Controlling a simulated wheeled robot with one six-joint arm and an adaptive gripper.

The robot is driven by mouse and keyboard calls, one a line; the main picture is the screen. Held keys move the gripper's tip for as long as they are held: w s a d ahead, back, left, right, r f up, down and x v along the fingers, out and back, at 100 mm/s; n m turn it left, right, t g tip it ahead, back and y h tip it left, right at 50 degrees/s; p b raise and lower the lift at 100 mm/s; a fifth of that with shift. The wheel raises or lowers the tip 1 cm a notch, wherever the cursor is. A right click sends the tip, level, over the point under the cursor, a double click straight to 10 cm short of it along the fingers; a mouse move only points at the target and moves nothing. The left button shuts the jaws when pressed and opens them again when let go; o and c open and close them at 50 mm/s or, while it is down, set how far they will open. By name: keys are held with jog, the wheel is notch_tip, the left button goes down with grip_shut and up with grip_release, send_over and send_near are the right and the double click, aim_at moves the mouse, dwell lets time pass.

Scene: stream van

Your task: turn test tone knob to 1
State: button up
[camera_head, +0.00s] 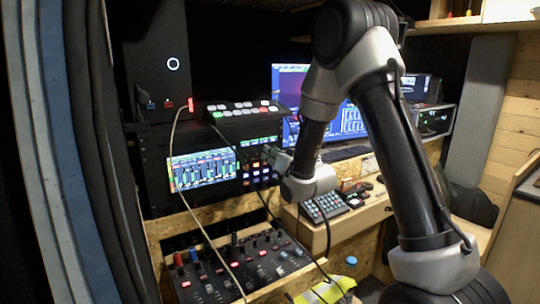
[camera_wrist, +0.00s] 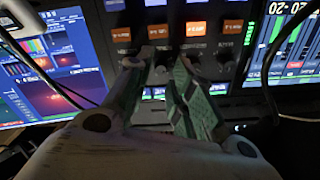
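A dark control panel (camera_wrist: 210,52) with a row of glowing orange buttons and small dark knobs below them fills the upper middle of the wrist view. The labels are too small to read, so I cannot tell which knob is the test tone one. My gripper (camera_wrist: 158,68) points at this row with its two fingers apart. A dark knob (camera_wrist: 161,72) shows between the fingertips; I cannot tell whether they touch it. In the head view my gripper (camera_head: 274,158) is at the panel (camera_head: 258,172), right of the level-meter screen, and its tips are hard to make out.
A screen with meters (camera_head: 203,168) is left of the panel. A video switcher (camera_head: 243,112) stands above. A mixer with knobs (camera_head: 240,266) is below, and a keypad (camera_head: 324,206) lies on the desk. Thin cables (camera_head: 176,150) hang in front. A monitor (camera_head: 290,85) stands behind my arm.

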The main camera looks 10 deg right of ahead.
jog(key=shift+w+a, duration=0.25)
jog(key=shift+w, duration=0.4)
grip_shut()
jog(key=shift+n, duration=0.3)
jog(key=n, duration=1.1)
jog(key=shift+a, duration=0.1)
jog(key=shift+n, duration=0.3)
